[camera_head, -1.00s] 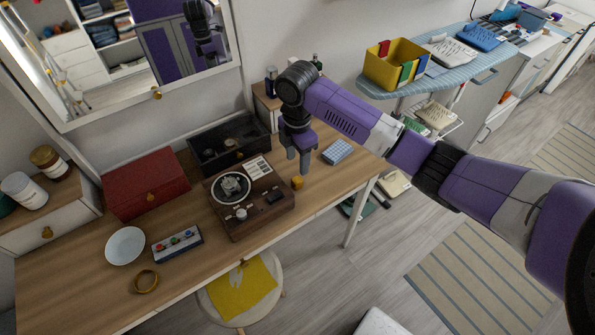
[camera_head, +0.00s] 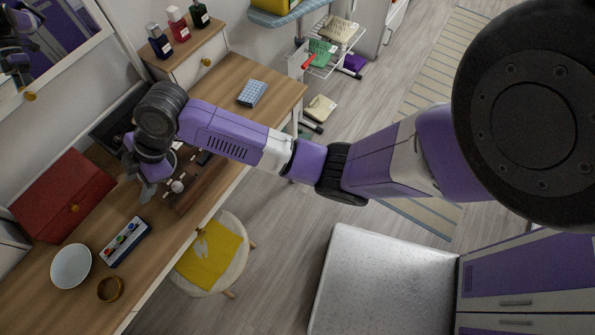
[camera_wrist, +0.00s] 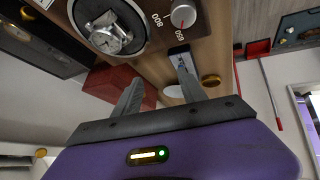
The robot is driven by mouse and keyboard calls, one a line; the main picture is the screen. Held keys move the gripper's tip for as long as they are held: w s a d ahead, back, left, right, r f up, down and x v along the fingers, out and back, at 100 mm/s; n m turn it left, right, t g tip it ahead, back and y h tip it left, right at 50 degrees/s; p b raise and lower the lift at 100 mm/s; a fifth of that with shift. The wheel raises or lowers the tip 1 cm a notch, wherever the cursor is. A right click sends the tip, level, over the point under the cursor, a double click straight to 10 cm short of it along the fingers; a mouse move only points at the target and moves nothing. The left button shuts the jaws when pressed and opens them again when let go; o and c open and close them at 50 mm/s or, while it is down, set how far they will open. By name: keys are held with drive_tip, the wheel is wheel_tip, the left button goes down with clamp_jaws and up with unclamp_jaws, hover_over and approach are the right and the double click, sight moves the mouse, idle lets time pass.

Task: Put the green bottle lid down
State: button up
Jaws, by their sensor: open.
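My gripper (camera_head: 148,188) is over the desk beside the turntable-like wooden device, fingers pointing down. In the wrist view my gripper (camera_wrist: 160,76) has its two fingers apart, with nothing held between them. A dark green bottle (camera_head: 201,16) stands upright on the small white drawer unit at the back, well away from my gripper. Its top is at the picture's upper edge, so I cannot tell its lid clearly. I make out no loose green lid.
The wooden device (camera_wrist: 205,45) is close by my gripper. A blue keypad-like block (camera_head: 252,93) lies on clear desk.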

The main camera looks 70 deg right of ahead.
drive_tip(key=s+a+m+t+y, duration=0.1)
drive_tip(key=s+a+m+t, duration=0.2)
drive_tip(key=a, duration=0.7)
drive_tip(key=s+a+m+t+h, duration=0.1)
drive_tip(key=s+a+m+t, duration=0.2)
drive_tip(key=s+m, duration=0.4)
drive_tip(key=s+d+r+t+h, duration=0.1)
drive_tip(key=s+d+r, duration=0.2)
drive_tip(key=s, duration=0.6)
drive_tip(key=s+d+r+m+t+h, duration=0.1)
drive_tip(key=s+d+r, duration=0.3)
drive_tip(key=s, duration=0.6)
drive_tip(key=s+d+r+m+t+h, duration=0.1)
drive_tip(key=s+d+r+h, duration=0.1)
drive_tip(key=s+d, duration=0.5)
drive_tip(key=v, duration=0.3)
drive_tip(key=shift+r, duration=0.45)
drive_tip(key=shift+s+d, duration=0.1)
drive_tip(key=shift+d, duration=0.1)
